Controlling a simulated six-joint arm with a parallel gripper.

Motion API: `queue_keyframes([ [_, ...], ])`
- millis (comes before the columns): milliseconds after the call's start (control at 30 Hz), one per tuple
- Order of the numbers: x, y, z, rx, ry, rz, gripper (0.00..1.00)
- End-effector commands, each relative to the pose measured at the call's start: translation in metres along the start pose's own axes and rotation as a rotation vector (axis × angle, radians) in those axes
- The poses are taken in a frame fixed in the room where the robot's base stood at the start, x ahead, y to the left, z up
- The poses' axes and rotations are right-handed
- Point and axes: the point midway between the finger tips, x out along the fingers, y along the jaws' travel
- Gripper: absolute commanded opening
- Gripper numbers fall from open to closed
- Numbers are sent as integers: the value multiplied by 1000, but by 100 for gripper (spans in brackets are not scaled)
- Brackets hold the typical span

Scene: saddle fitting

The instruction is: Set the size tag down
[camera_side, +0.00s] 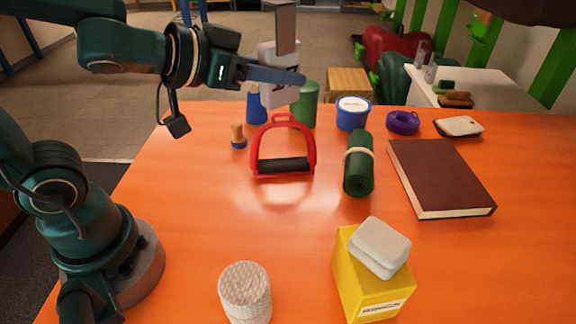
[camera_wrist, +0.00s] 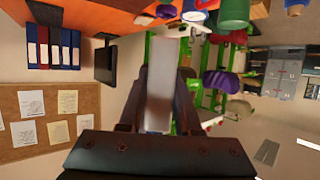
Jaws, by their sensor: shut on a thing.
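My gripper (camera_side: 288,79) is high over the far left part of the orange table, pointing right and level in the side view. It is shut on a pale, flat size tag (camera_side: 272,59), which stands upright across the fingers, with a greyer part reaching above. The tag's lower end shows in front of the blue and green containers, and I cannot tell its exact height over the table. In the wrist view the tag (camera_wrist: 160,88) is a pale strip between the two dark fingers. Any writing on it cannot be read.
A red stirrup (camera_side: 312,151), green roll (camera_side: 358,177), blue tub (camera_side: 352,118), purple ring (camera_side: 403,122) and brown book (camera_side: 437,176) are on the orange table (camera_side: 200,206). A yellow box (camera_side: 364,283) and woven cylinder (camera_side: 245,291) stand at the front. The table's left-middle is clear.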

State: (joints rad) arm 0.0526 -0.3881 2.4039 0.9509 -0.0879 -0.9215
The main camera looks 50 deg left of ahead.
Motion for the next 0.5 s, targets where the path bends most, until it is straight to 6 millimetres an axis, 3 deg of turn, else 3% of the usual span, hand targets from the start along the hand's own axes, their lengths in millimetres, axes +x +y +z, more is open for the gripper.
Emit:
queue_keyframes([
  [500,12,5,-16,-24,-1,-53,0],
])
